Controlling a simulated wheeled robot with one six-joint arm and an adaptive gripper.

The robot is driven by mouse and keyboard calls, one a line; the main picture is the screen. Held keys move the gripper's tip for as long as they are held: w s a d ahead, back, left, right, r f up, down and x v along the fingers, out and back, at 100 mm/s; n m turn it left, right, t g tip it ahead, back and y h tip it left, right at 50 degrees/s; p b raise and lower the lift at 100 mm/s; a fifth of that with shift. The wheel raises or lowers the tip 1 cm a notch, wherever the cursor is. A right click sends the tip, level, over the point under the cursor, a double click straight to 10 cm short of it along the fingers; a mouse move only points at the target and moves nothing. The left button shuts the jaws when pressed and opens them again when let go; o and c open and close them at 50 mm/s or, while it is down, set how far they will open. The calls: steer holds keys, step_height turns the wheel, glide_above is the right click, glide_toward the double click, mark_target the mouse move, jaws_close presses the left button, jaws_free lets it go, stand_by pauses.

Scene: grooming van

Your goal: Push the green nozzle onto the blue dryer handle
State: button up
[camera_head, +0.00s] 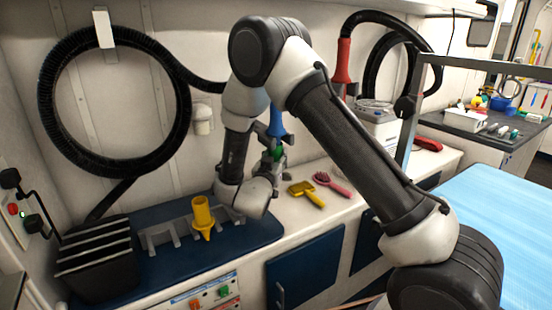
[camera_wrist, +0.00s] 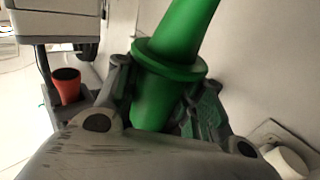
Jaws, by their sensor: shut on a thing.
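The green nozzle (camera_wrist: 165,85) is between the fingers of my gripper (camera_wrist: 162,98) in the wrist view, its collar just above the fingertips and its narrower part running up out of the picture. In the head view the green nozzle (camera_head: 277,152) shows only as a small patch at my gripper (camera_head: 273,158), partly hidden by the fingers and arm. The blue dryer handle (camera_head: 277,122) hangs just above it, partly behind my arm. I cannot tell whether nozzle and handle touch. The blue handle does not show in the wrist view.
A yellow nozzle (camera_head: 203,214) stands at the grey rack (camera_head: 160,238) on the blue mat. A red handle (camera_head: 343,60) hangs to the right. A yellow brush (camera_head: 303,190) and a pink brush (camera_head: 330,182) lie on the counter. A red cup-like piece (camera_wrist: 68,86) is left of my gripper.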

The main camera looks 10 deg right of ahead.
steer(key=o, duration=1.3)
